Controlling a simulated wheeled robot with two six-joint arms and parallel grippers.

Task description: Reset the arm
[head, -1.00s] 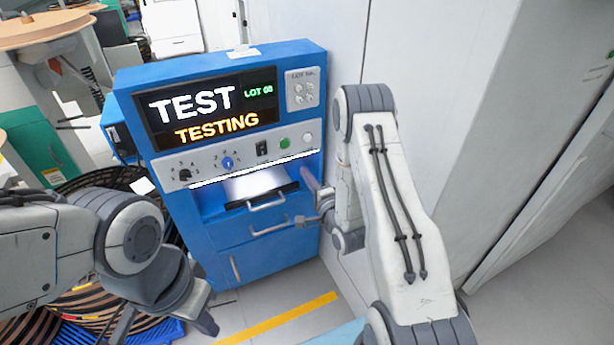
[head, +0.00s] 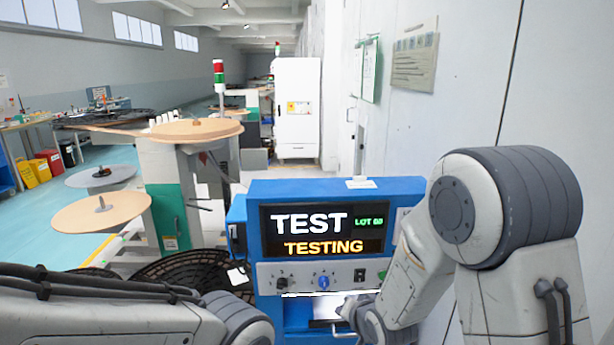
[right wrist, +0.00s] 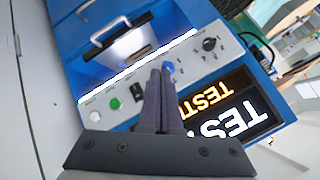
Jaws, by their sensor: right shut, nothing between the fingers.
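The blue test machine (head: 290,188) stands low in the middle of the head view and fills much of the right wrist view, where it appears rotated. Its screen (head: 322,232) reads "TEST", "TESTING" and a green lot number. A blue knob (head: 323,282) sits on the grey panel below; a green button (right wrist: 114,103) shows in the right wrist view. A black-edged drawer with a handle (right wrist: 108,30) is at the lit slot. My right gripper (right wrist: 161,72) is shut and empty in front of the panel; I cannot tell whether it touches. My left gripper is out of view; only its arm shows.
A white wall (head: 465,80) runs close along the right. Round tan reel tables (head: 185,130) and dark reels (head: 180,268) stand left of the machine. A white cabinet (head: 297,105) and a signal tower (head: 219,75) are farther back. Open floor (head: 115,160) lies at left.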

